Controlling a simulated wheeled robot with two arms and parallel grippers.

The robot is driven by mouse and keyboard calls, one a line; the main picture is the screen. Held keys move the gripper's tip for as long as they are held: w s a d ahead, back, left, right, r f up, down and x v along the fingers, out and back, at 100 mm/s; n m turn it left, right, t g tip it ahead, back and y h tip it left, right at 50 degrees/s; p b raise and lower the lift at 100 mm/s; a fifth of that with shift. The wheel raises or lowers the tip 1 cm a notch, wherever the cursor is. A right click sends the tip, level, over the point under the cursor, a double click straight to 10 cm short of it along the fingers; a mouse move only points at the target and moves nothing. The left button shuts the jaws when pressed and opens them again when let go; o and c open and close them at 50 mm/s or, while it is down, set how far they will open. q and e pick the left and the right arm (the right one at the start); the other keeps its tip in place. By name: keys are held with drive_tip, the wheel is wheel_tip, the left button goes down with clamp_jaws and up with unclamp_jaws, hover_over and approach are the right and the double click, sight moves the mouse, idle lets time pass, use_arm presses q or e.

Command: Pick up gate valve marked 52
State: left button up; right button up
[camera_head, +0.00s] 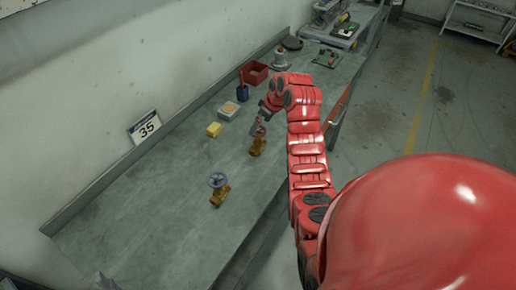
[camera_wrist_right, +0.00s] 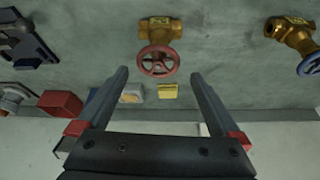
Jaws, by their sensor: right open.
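Two brass gate valves are on the grey workbench. One has a red handwheel; its body (camera_head: 257,149) is below my right gripper (camera_head: 261,116) in the head view. In the right wrist view this valve (camera_wrist_right: 160,28) lies ahead of my open, empty fingers (camera_wrist_right: 160,75), centred between them and apart from them. The other valve (camera_head: 220,196) has a blue-grey handwheel and stands nearer, to the lower left; it also shows at the wrist view's right edge (camera_wrist_right: 294,34). I cannot read a 52 on either valve. My left gripper is not visible.
The workbench (camera_head: 150,235) runs along a wall with a 35 sign (camera_head: 145,127). A yellow block (camera_head: 213,130), a white box (camera_head: 229,110), a blue holder (camera_head: 242,92) and a red bin (camera_head: 254,73) stand near the wall. The bench's near left is mostly clear.

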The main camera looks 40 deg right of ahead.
sight(258, 130)
drive_tip(key=x, duration=0.4)
drive_tip(key=shift+d+f, duration=0.15)
drive_tip(key=shift+f, duration=0.25)
drive_tip(key=shift+w+f, duration=0.25)
drive_tip(key=shift+f, duration=0.1)
clamp_jaws()
